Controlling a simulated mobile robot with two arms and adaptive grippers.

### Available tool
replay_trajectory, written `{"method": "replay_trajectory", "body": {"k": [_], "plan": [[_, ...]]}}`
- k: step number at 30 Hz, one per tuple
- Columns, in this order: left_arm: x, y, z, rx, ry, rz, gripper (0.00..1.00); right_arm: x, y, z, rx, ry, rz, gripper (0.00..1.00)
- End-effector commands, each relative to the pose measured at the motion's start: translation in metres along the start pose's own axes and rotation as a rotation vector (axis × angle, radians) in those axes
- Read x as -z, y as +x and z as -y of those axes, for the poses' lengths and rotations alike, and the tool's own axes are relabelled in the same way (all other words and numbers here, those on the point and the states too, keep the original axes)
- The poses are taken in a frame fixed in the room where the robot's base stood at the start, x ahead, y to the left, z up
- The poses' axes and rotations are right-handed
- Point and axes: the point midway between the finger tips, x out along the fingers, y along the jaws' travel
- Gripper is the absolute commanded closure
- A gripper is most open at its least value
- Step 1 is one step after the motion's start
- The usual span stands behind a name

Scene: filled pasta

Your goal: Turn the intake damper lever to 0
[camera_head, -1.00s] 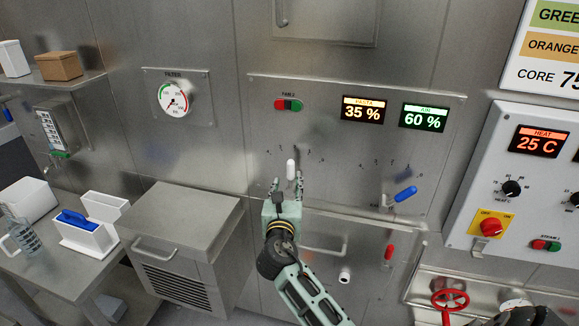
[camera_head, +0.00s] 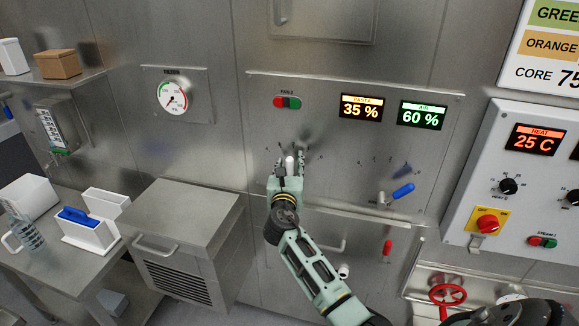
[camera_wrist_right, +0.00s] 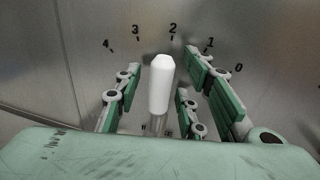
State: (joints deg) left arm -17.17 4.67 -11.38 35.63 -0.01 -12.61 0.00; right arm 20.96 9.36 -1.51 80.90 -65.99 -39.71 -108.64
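The white-handled lever (camera_head: 289,164) sits on the metal control panel, below the red and green buttons. In the right wrist view the white handle (camera_wrist_right: 161,84) stands between my fingers and points up, a little left of the 2 on a scale from 0 at right to 4 at left. My right gripper (camera_head: 289,158) is open around it, with gaps visible on both sides. The lever's base is partly hidden by my wrist. A second lever with a blue handle (camera_head: 403,191) tilts to the right on the same panel.
The panel displays read 35 % (camera_head: 360,107) and 60 % (camera_head: 422,114). A red-handled valve (camera_head: 387,248) is below right. A grey cabinet (camera_head: 180,235) and a table with white containers (camera_head: 90,235) stand at left. A heat control box (camera_head: 525,180) is at right.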

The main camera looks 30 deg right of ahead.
Motion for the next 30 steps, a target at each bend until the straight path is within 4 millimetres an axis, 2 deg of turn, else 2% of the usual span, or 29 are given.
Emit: {"method": "replay_trajectory", "body": {"k": [1, 12, 30], "plan": [[0.0001, 0.0000, 0.0000, 0.000, 0.000, 0.000, 0.57, 0.0000, -0.0001, 0.0000, 0.000, 0.000, 0.000, 0.69], [-0.0001, 0.0000, -0.0003, 0.000, 0.000, 0.000, 0.57, 0.0001, -0.0003, -0.0001, 0.000, 0.000, 0.000, 1.00], [-0.0012, 0.0052, -0.0025, -0.003, 0.001, 0.002, 0.57, 0.0024, -0.0011, 0.0024, -0.001, 0.034, 0.006, 1.00]]}}
